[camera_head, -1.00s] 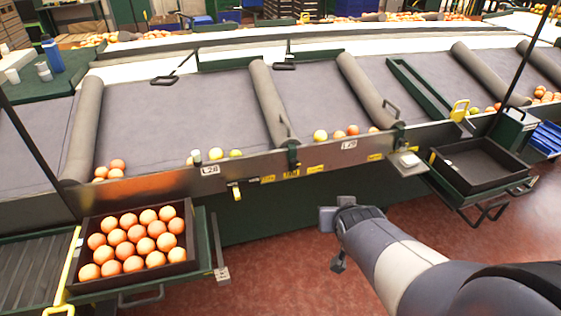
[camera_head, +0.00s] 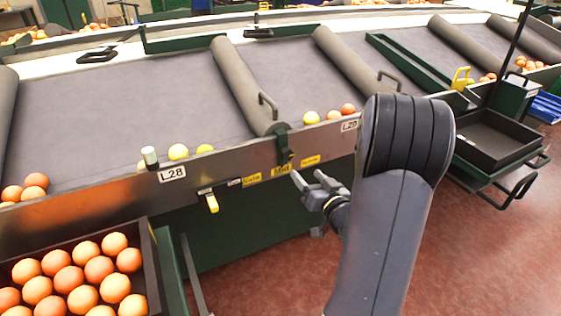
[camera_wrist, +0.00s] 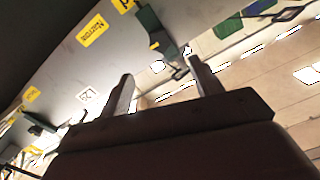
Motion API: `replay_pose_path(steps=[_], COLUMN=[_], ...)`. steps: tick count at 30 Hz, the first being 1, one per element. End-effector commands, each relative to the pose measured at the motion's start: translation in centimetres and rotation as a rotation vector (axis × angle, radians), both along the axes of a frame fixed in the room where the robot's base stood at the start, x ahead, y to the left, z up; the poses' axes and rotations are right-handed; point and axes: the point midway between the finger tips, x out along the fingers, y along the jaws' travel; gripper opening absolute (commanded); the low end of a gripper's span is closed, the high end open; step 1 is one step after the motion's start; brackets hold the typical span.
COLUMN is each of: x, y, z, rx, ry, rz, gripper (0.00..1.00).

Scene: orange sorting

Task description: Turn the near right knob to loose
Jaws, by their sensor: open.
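A dark knob (camera_head: 286,157) sits on the face of the metal rail, just below a green clamp (camera_head: 283,138) at the near end of a grey padded divider (camera_head: 243,88). My gripper (camera_head: 309,178) is in front of the rail, a little below and right of that knob, apart from it. Its fingers are open with nothing between them. Which way the knob is turned cannot be made out.
Yellow labels (camera_head: 310,161) line the metal rail (camera_head: 110,190). A crate of oranges (camera_head: 150,272) stands at lower left, an empty dark tray (camera_head: 490,140) at right. Red floor (camera_head: 270,285) lies open below.

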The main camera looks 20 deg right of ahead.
Motion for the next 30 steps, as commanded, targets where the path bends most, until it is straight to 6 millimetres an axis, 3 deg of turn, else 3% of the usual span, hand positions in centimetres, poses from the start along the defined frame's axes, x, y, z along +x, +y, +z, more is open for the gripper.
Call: replay_pose_path(steps=[5,19,30], x=[1.1,9.2,10.8], y=[0.0,0.3,0.3], z=[-0.1,-0.2,-0.1], rx=[0.005,0.004,0.005], ry=[-0.012,-0.011,-0.010], rz=[0.009,0.007,0.005], gripper=[0.61,0.61,0.61])
